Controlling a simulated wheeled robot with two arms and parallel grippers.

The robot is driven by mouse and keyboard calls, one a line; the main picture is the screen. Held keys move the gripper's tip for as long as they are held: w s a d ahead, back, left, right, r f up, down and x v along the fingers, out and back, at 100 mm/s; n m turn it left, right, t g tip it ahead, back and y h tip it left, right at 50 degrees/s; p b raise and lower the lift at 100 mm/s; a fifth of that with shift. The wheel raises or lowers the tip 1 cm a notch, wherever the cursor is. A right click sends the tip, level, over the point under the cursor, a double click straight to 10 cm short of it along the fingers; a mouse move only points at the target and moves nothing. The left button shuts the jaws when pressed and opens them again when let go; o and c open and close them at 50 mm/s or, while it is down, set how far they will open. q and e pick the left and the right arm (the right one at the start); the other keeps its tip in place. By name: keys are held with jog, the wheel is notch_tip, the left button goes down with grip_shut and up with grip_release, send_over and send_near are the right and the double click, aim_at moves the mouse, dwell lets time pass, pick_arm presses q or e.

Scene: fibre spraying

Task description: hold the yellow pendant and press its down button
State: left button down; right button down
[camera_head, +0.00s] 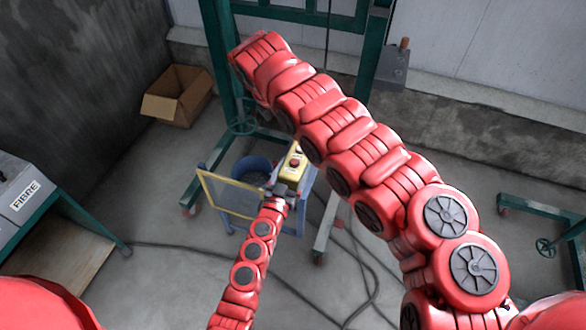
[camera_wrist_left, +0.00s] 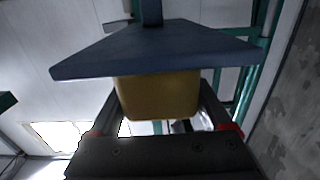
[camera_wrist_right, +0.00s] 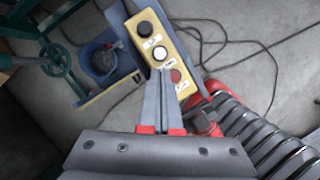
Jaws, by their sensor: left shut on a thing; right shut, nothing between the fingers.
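The yellow pendant (camera_head: 293,165) is held out in front of me in the head view. My left gripper (camera_head: 284,189) is shut on its lower end. In the left wrist view the pendant (camera_wrist_left: 158,95) sits between the fingers, under a dark blue plate. The right wrist view shows the pendant's face (camera_wrist_right: 164,45) with a black button (camera_wrist_right: 145,28), a white button (camera_wrist_right: 160,53) and a red button (camera_wrist_right: 176,76). My right gripper (camera_wrist_right: 163,72) is shut and empty, its tips over the face just below the white button. Contact cannot be told. The right fingers are hidden in the head view.
A blue bucket (camera_head: 252,168) and a yellow-edged blue frame (camera_head: 228,192) stand beside the pendant. Green posts (camera_head: 217,60) rise behind. A cardboard box (camera_head: 178,95) lies at the back left. Cables (camera_head: 370,275) cross the floor. A FIBRE machine (camera_head: 22,195) stands at left.

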dwell(0.6)
jog(key=w+a+m+t+y, duration=0.3)
jog(key=a+m, duration=0.4)
jog(key=m, duration=1)
jog(key=d+r+m+t+y, duration=0.1)
jog(key=d+m, duration=0.4)
jog(key=m, duration=1)
jog(key=s+d+r+m+t+y, duration=0.1)
jog(key=d+m, duration=0.5)
jog(key=m, duration=0.9)
jog(key=shift+s+t+y, duration=0.3)
jog(key=shift+t+y, duration=0.3)
jog(key=shift+y, duration=0.3)
jog(key=shift+f, duration=0.15)
